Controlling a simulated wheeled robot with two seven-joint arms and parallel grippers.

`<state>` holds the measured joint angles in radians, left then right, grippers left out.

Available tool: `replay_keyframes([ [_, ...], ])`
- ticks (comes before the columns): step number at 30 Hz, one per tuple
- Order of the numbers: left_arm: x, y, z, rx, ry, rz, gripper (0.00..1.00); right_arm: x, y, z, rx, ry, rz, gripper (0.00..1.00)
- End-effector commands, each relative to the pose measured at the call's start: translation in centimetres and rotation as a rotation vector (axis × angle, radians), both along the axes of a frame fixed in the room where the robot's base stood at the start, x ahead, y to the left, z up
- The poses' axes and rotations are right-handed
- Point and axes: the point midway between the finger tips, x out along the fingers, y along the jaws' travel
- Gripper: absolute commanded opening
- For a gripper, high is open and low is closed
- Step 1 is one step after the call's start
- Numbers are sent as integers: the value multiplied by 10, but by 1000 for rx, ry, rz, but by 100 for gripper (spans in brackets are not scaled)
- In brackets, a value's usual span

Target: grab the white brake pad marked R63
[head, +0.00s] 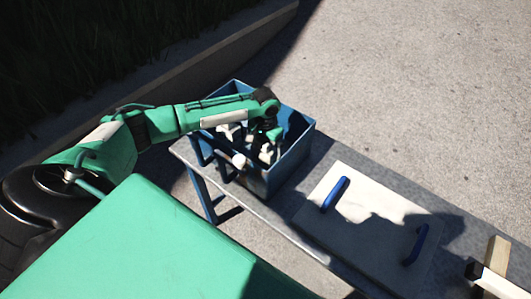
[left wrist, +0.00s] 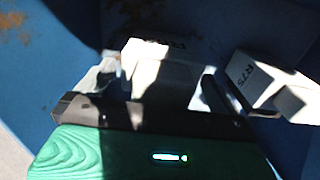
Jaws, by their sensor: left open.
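My left gripper (head: 270,134) reaches down into a blue bin (head: 290,163) on the table. In the left wrist view, its dark fingers (left wrist: 163,88) are open at the near side of a white block (left wrist: 172,68). Its top edge carries a mark that is partly shaded and that I cannot read for sure. A second white block (left wrist: 262,85), marked R75, lies tilted to the right, outside the fingers. A paler white piece (left wrist: 97,76) lies to the left, partly hidden by the gripper. I cannot tell whether the fingers touch the middle block. My right gripper is not in view.
The bin's blue walls (left wrist: 28,75) stand close around the gripper. A pale board (head: 365,215) with two blue handles lies on the grey table (head: 300,215) right of the bin. A wooden piece (head: 496,256) and a black-and-white object (head: 488,279) are at the lower right.

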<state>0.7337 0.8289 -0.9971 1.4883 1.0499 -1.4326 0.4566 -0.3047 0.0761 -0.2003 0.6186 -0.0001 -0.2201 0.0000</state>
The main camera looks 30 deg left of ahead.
Motion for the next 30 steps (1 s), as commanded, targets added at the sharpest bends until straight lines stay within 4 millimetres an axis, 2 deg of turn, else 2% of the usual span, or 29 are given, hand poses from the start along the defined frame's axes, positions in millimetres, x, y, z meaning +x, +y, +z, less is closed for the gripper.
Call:
replay_keyframes([
  [2, 0, 0, 0, 0, 0, 0, 100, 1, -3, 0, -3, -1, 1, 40],
  [12, 0, 0, 0, 0, 0, 0, 35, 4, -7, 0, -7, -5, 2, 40],
  [14, 1, 0, 2, -1, -3, 0, 26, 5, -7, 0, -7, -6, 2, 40],
  [23, 1, 0, 4, -1, -3, 0, 26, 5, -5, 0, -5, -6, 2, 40],
  [30, 1, 0, 25, -1, -5, 0, 26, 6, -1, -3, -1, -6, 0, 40],
])
